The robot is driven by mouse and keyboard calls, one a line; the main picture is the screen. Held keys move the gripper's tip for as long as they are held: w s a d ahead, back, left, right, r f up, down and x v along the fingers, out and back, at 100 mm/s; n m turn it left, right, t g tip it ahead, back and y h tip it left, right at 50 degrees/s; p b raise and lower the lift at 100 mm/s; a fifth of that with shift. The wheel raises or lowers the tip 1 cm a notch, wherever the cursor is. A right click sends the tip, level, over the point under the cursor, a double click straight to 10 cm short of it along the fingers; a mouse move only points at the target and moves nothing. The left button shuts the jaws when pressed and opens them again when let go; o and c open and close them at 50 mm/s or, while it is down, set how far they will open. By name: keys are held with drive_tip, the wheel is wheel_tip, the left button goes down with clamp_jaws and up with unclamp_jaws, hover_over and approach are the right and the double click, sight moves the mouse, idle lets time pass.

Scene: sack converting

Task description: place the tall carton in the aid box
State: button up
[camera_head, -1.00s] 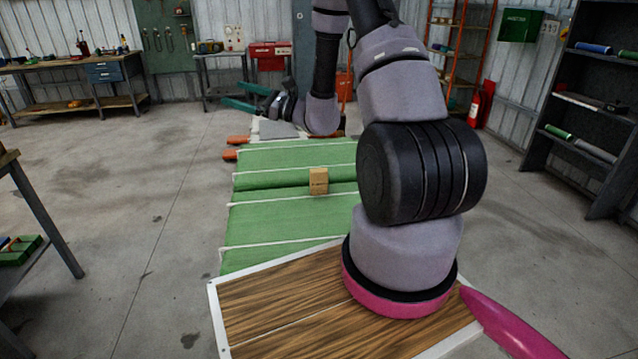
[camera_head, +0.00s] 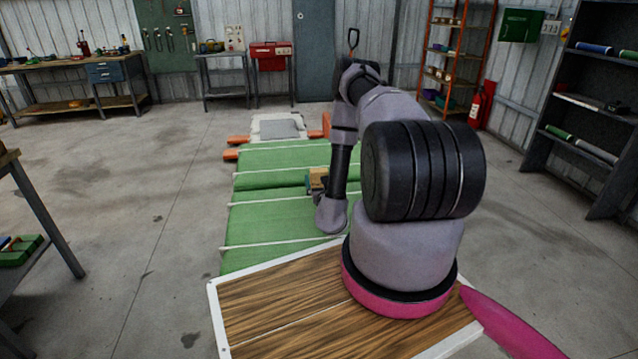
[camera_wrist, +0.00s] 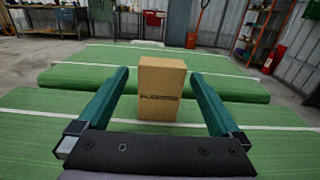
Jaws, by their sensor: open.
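The tall carton is a plain brown cardboard box (camera_wrist: 161,88) with dark print low on its face. It stands upright on the green ribbed surface (camera_wrist: 60,112). In the head view the carton (camera_head: 317,176) is partly hidden by my arm. My gripper (camera_wrist: 159,73) is open, with one teal finger on each side of the carton in the wrist view. A gap shows on both sides, and I cannot tell how deep the carton sits between the fingers. In the head view the gripper is mostly hidden. I cannot make out an aid box in these views.
A wood-topped board with a white rim (camera_head: 216,310) lies at the near end of the green surface. A dark shelf (camera_head: 560,110) stands at right, workbenches (camera_head: 75,62) at back left.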

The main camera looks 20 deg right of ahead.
sight(318, 169)
drive_tip(key=shift+x, duration=1.15)
drive_tip(key=x, duration=0.5)
drive_tip(key=shift+w+d+f, duration=0.2)
drive_tip(key=shift+w+d, duration=0.05)
drive_tip(key=shift+w, duration=0.05)
drive_tip(key=c, duration=1.3)
drive_tip(key=shift+r, duration=0.15)
